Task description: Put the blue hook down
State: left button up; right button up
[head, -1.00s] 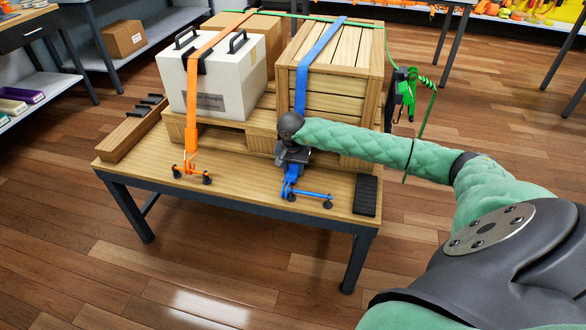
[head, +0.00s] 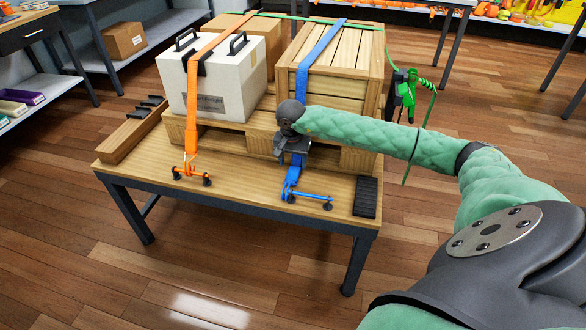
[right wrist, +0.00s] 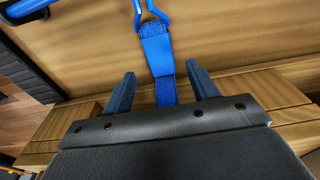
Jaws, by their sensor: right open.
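The blue hook (head: 290,187) hangs at the lower end of the blue strap (head: 322,50), low at the front of the table, beside a blue bar (head: 312,195) with black knobs. In the right wrist view the hook (right wrist: 152,14) is at the top, beyond the fingertips, with its blue tongue and webbing (right wrist: 158,58) running down between the fingers. Whether it rests on the table or catches the bar I cannot tell. My right gripper (head: 293,153) is open above the hook; its fingers (right wrist: 161,84) stand apart on both sides of the strap. My left gripper is out of view.
A wooden crate (head: 335,75) and a white case (head: 213,82) stand on a pallet on the table (head: 240,178). An orange strap (head: 192,110) ends at an orange bar on the left. A black pad (head: 366,197) lies at the right. A green strap hangs by the crate.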

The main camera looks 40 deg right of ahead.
aim_at(292, 175)
notch_tip(292, 175, up, 7)
jog(key=shift+s+a, duration=0.25)
